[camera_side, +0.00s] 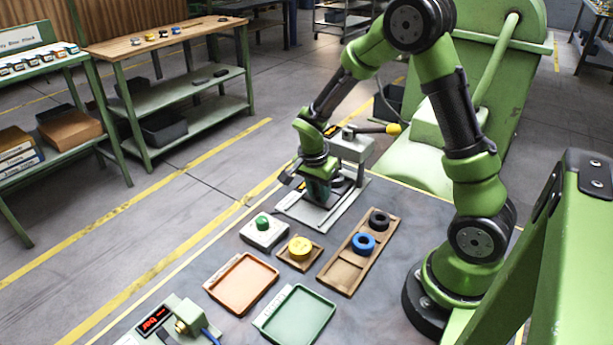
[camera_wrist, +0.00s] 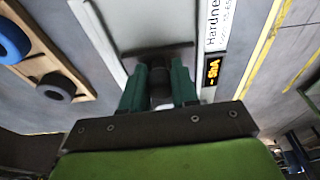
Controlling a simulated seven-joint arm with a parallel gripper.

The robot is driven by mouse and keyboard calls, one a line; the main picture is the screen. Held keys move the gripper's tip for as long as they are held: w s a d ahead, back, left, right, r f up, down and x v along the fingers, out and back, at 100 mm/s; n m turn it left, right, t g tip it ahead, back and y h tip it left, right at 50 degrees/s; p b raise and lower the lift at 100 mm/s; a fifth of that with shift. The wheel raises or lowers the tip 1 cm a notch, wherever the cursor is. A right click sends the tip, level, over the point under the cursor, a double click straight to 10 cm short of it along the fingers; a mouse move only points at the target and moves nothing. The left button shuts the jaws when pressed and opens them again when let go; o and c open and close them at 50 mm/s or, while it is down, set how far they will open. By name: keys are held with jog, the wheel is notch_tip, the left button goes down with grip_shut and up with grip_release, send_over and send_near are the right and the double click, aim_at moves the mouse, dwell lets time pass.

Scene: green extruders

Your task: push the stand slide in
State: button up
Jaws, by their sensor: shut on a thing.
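The grey stand (camera_side: 352,148) is upright at the far side of the table, with a lever ending in a yellow knob. Its flat light-grey base (camera_side: 318,217) lies beneath my gripper (camera_side: 318,192). In the wrist view, my gripper (camera_wrist: 160,88) has both green fingers closed around a dark, knob-like part (camera_wrist: 160,80). This part is at the dark edge of a grey plate (camera_wrist: 150,22), which looks like the stand slide. How far in the slide is cannot be told; the fingers and wrist hide much of it.
Nearer on the table are a green button (camera_side: 262,223), a yellow disc (camera_side: 300,246), a wooden tray (camera_side: 345,273) with blue and black rings, an orange tray (camera_side: 242,283) and a green tray (camera_side: 297,318).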

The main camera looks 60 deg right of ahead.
jog(key=shift+d, duration=1.85)
jog(key=o, duration=0.7)
jog(key=shift+o, duration=0.2)
jog(key=shift+r, duration=0.1)
jog(key=shift+r, duration=2.15)
jog(key=a+r, duration=0.4)
jog(key=a, duration=0.3)
